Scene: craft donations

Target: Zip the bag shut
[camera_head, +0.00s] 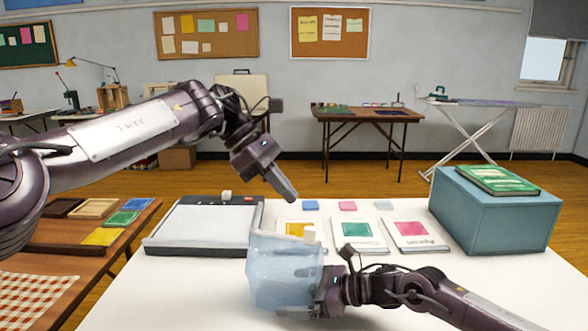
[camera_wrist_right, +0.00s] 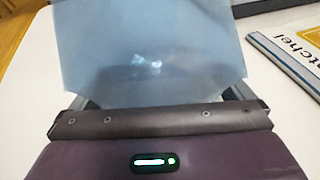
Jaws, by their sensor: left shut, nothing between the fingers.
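The bag (camera_head: 275,277) is translucent pale blue and sits at the front middle of the white table. It fills the upper middle of the right wrist view (camera_wrist_right: 150,60), right in front of my right gripper. My right gripper (camera_head: 298,294) is at the bag's lower right side. Parts of its fingers show at both sides of the bag in the wrist view; whether they grip it is unclear. My left gripper (camera_head: 291,196) is shut and empty, pointing down above and behind the bag, apart from it. I cannot make out the zip or its slider.
A grey-topped flat case (camera_head: 203,221) lies left of the bag. Cards with yellow, green and pink squares (camera_head: 358,232) lie behind it. A teal box (camera_head: 492,220) with a green book (camera_head: 497,179) stands at right.

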